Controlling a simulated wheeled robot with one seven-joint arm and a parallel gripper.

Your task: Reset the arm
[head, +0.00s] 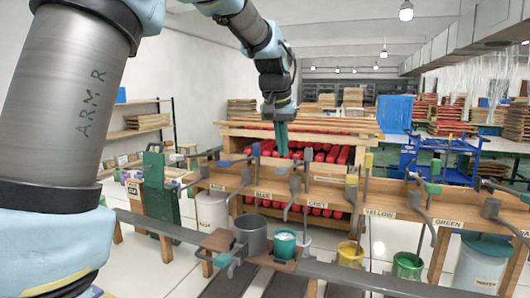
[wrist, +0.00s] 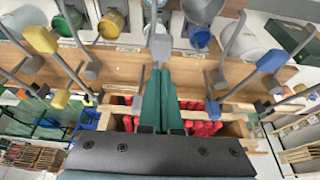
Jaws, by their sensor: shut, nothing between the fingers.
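My gripper (head: 281,139) hangs from my arm in the upper middle of the head view, fingers pointing down. It is in the air in front of the wooden rack of red rolls. Its two green fingers are together in the wrist view (wrist: 160,82), with nothing between them. The wrist view looks past the fingers at the wooden beam (wrist: 120,70) with its hooked grey levers. I cannot tell how far the fingertips are from the nearest lever.
A labelled wooden beam (head: 327,196) with several hooked levers runs across the middle. Below hang a teal paint pot (head: 284,246), a grey pot (head: 250,235), a yellow pot (head: 351,254) and a green pot (head: 407,265). The wooden rack (head: 300,130) stands behind.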

